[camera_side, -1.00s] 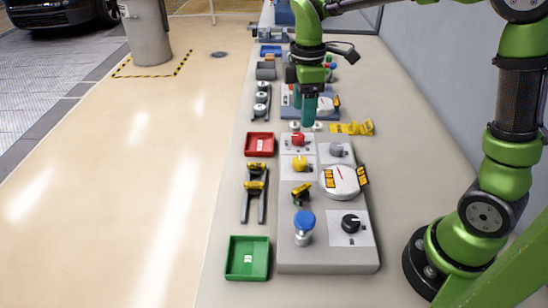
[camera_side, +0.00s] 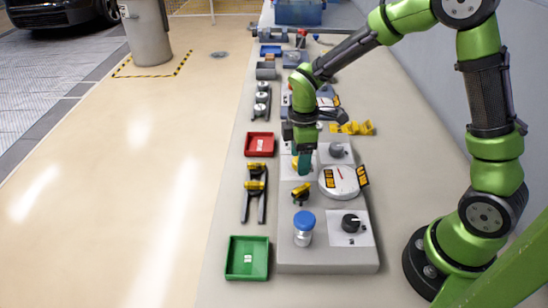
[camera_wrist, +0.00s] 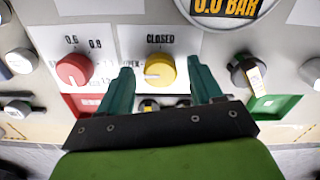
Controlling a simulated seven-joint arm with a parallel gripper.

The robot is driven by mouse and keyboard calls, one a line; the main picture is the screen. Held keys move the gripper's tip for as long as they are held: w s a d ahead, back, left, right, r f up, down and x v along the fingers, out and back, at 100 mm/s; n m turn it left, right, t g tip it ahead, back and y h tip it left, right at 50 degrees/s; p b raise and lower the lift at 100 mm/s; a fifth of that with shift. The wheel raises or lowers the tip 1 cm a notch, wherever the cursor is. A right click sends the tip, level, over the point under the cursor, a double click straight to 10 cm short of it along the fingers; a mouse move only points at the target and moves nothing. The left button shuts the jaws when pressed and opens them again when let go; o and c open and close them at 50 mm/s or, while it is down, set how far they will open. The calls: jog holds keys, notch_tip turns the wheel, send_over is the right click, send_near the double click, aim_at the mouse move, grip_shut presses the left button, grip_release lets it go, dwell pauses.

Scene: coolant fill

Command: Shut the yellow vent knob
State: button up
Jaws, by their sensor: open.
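The yellow vent knob (camera_wrist: 160,70) sits on a white plate marked CLOSED at its top in the wrist view. A pale mark on the knob points left. My gripper (camera_wrist: 160,82) is open, with one teal finger on each side of the knob and gaps showing on both sides. In the side view my gripper (camera_side: 302,168) is pointed down at the yellow knob (camera_side: 294,163), mostly hiding it. I cannot tell how far the fingertips reach down beside it.
A red knob (camera_wrist: 74,69) is left of the yellow knob, and a dark valve handle (camera_wrist: 248,72) is right. A gauge (camera_wrist: 236,10) reading 0.0 BAR is above.

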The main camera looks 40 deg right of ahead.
jog(key=c, duration=1.1)
jog(key=shift+o, duration=0.2)
